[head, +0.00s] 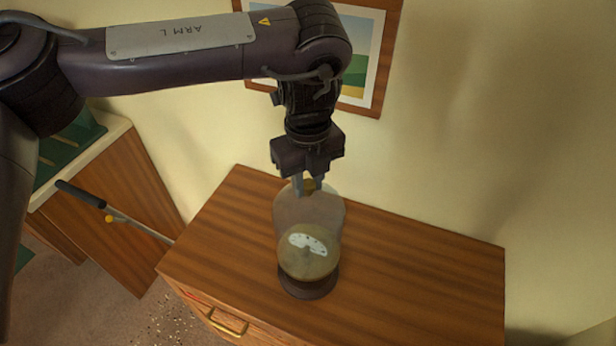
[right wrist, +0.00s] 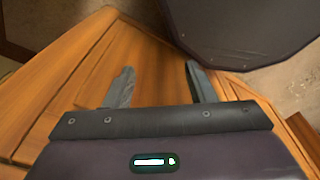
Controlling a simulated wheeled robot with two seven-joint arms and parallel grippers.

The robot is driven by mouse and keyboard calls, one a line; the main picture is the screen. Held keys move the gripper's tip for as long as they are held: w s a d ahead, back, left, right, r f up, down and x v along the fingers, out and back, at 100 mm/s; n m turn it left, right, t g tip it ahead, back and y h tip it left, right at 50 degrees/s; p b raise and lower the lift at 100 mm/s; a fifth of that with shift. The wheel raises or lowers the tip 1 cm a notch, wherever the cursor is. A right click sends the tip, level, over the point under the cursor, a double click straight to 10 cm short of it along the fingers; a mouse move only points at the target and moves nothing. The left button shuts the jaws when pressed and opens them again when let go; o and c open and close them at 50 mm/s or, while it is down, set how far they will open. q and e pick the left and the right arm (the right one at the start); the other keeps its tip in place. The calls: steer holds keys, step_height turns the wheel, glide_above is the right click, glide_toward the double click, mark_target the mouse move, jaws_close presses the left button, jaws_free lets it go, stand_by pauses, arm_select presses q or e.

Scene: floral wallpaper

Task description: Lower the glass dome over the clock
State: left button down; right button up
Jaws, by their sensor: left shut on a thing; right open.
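The glass dome (head: 292,212) is a clear, greyish shape with a brass-coloured knob on top, in the head view. My left gripper (head: 308,187) is shut on the knob and points down. The clock (head: 308,262) has a brass-coloured round body and a pale dial, and stands on a dark round base (head: 308,289) on the wooden cabinet. The dome shows just above and behind the clock in the picture; its lower rim is not clear, so I cannot tell how far it surrounds the clock. My right gripper (right wrist: 160,85) is open and empty in the right wrist view.
The cabinet top (head: 420,255) is clear to the right of the clock. A framed picture (head: 382,55) hangs behind my left arm. At the left are another wooden cabinet (head: 110,215) and a dark-handled stick (head: 90,197). Wood panels (right wrist: 60,75) lie beyond my right gripper.

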mark_target(308, 198)
arm_select(q)
steer(key=shift+f+b, duration=0.35)
steer(key=shift+f, duration=0.5)
steer(key=shift+f+b, duration=0.85)
steer(key=shift+f, duration=0.55)
steer(key=shift+f+b, duration=0.55)
steer(key=shift+f, duration=0.45)
